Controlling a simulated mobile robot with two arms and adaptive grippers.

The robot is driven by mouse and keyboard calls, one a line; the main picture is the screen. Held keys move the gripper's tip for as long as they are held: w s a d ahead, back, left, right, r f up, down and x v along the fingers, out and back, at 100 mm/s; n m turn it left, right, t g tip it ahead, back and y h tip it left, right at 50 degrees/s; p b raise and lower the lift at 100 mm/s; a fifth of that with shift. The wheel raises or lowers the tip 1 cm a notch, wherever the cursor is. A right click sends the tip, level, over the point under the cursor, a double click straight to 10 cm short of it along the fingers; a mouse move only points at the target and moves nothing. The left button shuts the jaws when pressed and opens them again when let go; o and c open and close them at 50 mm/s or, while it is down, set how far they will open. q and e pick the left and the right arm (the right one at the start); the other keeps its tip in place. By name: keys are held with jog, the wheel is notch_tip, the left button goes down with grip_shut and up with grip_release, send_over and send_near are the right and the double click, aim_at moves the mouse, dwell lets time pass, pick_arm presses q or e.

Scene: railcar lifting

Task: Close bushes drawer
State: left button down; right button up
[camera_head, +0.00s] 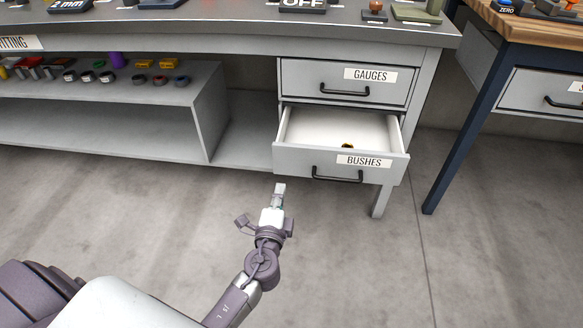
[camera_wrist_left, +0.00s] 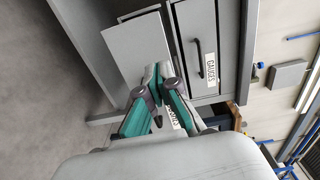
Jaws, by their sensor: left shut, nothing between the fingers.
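The bushes drawer (camera_head: 300,160) is pulled out of the grey bench, below the shut gauges drawer (camera_head: 345,80). Its front has a black bar handle (camera_head: 337,176) and a "BUSHES" label. Inside, a small dark and yellow piece (camera_head: 347,146) lies near the front. My left gripper (camera_head: 280,187) is shut and empty, in front of the drawer's left front corner in the picture. In the left wrist view, the shut fingers (camera_wrist_left: 158,70) cover part of the bushes drawer (camera_wrist_left: 135,45); its label is partly hidden. Whether they touch the drawer I cannot tell. My right gripper is out of view.
An open shelf (camera_head: 120,88) with several coloured small parts is left of the drawers. The bench leg (camera_head: 381,200) stands at right, then a wooden-topped table with a dark blue leg (camera_head: 462,130). The floor in front is clear.

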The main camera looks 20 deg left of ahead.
pick_arm(q)
send_near(289, 147)
jog(key=w, duration=0.1)
jog(key=x, duration=0.5)
jog(key=shift+w+a+f, duration=0.1)
jog(key=shift+w+a, duration=0.1)
jog(key=shift+a, duration=0.05)
jog(key=shift+w+a, duration=0.1)
jog(key=shift+w, duration=0.35)
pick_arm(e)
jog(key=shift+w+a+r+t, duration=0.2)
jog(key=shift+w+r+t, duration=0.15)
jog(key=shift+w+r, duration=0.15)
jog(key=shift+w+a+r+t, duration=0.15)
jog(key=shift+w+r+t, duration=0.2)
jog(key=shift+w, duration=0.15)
